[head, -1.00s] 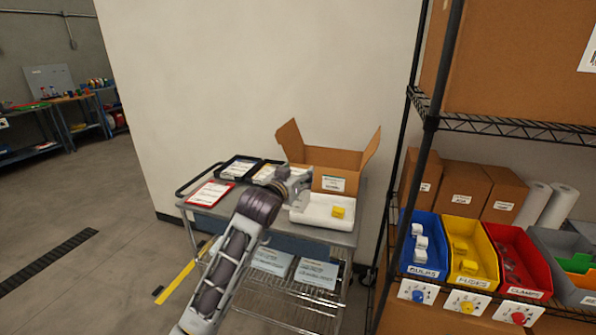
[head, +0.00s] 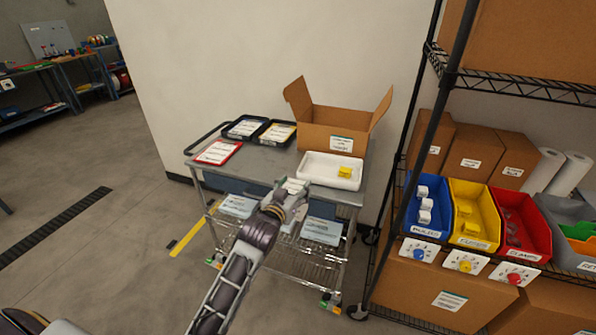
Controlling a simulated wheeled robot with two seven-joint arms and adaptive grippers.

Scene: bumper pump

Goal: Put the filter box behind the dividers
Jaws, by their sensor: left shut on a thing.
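My left gripper (head: 290,191) is at the front edge of the grey cart in the head view, below and left of the white tray (head: 330,170). It is shut on a small pale thing, mostly hidden by the gripper; I cannot tell whether this is the filter box. My right gripper is not in view.
A wire rack post (head: 425,130) and blue, yellow and red bins stand right.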

